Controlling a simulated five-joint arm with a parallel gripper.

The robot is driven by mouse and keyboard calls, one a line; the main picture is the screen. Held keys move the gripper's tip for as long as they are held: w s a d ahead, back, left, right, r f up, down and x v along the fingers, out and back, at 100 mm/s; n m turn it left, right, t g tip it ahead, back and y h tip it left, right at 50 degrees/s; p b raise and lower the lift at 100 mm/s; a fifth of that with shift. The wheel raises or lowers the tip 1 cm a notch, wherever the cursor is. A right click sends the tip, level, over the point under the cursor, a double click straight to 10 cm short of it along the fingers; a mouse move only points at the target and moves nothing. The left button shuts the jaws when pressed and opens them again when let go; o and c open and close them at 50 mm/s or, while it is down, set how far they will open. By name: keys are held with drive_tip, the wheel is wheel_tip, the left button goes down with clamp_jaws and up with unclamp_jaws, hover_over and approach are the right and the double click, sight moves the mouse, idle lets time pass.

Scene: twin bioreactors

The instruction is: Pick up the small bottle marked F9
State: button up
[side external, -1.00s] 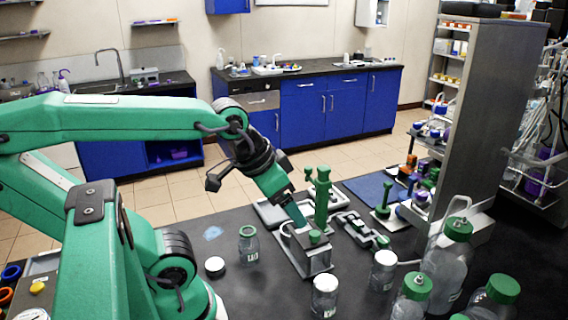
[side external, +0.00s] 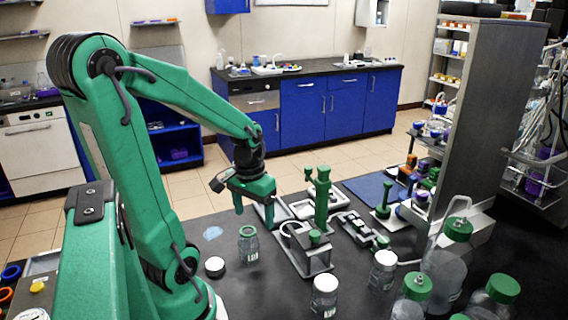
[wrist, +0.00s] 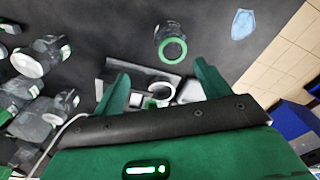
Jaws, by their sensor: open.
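Several small clear bottles stand on the dark bench, and I cannot read F9 on any label. One has a green neck ring and no lid (side external: 248,246); it also shows in the wrist view (wrist: 172,47), beyond my fingertips. Two with white lids stand to its right, one near the front (side external: 324,297) and one farther right (side external: 383,271). My gripper (side external: 254,211) points down, open and empty, above the bench close to the green-ringed bottle. In the wrist view my gripper's fingers (wrist: 161,70) are spread apart with nothing held between them.
A grey device with a green knob (side external: 312,252) stands right of the green-ringed bottle. A loose white lid (side external: 214,266) lies to its left. Larger green-capped bottles (side external: 448,262) crowd the right front. A blue mat (side external: 368,188) lies at the back.

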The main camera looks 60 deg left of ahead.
sight(248, 230)
drive_tip(key=shift+s+a+f+n, duration=0.4)
drive_tip(key=shift+s+a+f, duration=0.2)
drive_tip(key=shift+a+f, duration=0.15)
drive_tip(key=shift+f, duration=1.3)
drive_tip(key=shift+f, duration=2.6)
drive_tip(key=c, duration=1.1)
